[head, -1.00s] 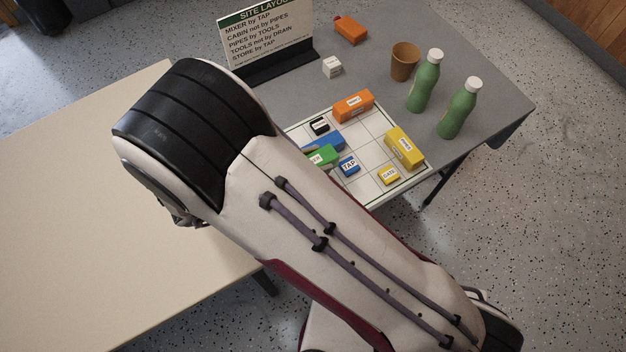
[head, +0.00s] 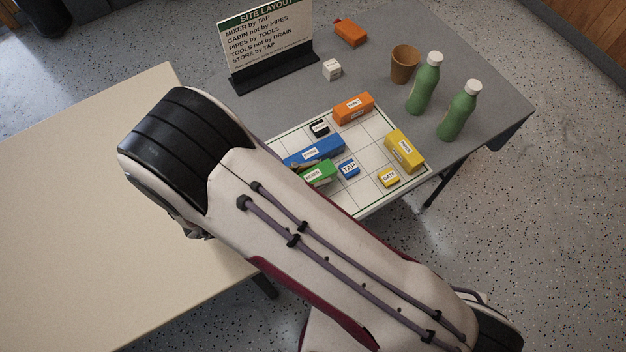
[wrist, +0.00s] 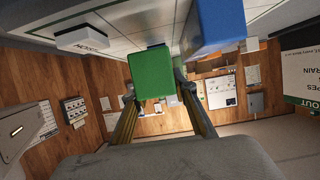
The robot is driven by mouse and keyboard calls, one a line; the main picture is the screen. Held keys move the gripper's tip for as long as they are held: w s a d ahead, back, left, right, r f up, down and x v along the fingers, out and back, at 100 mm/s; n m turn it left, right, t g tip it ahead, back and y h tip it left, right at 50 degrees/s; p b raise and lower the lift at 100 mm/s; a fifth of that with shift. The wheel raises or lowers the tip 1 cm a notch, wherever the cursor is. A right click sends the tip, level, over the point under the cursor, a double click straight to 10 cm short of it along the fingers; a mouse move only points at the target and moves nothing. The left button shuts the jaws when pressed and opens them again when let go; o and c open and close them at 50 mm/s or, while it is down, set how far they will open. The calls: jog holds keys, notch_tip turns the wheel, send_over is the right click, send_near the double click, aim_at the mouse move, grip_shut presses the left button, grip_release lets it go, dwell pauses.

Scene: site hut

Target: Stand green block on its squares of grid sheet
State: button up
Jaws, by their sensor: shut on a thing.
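The green block (head: 317,174) is at the left part of the grid sheet (head: 378,207), just in front of the long blue block (head: 314,150). In the wrist view my gripper (wrist: 156,88) is shut on the green block (wrist: 152,72), with one finger on each side. The blue block (wrist: 212,28) is close beside it there, with a narrow gap. The sheet's grid lines show at the top of the wrist view. I cannot tell whether the green block touches the sheet. My arm hides the sheet's left corner and most of the gripper in the head view.
Behind are the sign (head: 268,40), a cup (head: 404,64) and two green bottles (head: 424,84).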

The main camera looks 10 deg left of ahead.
jog(key=shift+f, duration=1.8)
jog(key=shift+f, duration=0.1)
jog(key=o, duration=0.9)
jog(key=v, duration=1.2)
